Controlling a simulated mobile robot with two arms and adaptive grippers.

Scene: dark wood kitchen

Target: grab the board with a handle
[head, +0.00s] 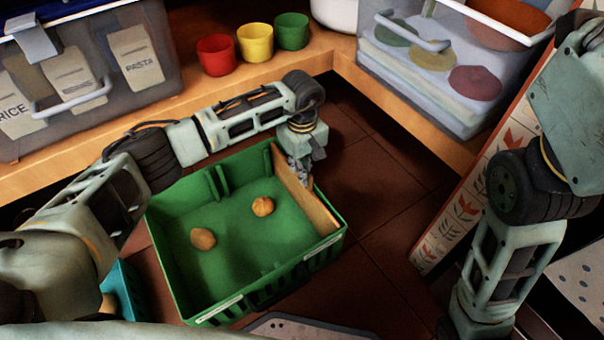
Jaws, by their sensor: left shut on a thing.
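A light wooden board (315,213) stands on edge inside a green crate (250,289), along the crate's right wall. Whether it has a handle cannot be made out, as my gripper covers part of it. My left gripper (302,178) comes down from above at the board's upper edge and is shut on it. Its fingertips are small and partly hidden. My right arm is at the right side of the view, and its gripper is not visible.
Two round brown items, one left (203,239) and one right (263,206), lie in the crate. Red (216,56), yellow (255,43) and green (292,32) cups stand on the wooden shelf behind. Clear bins (424,85) flank them. Tiled floor (385,165) is free right of the crate.

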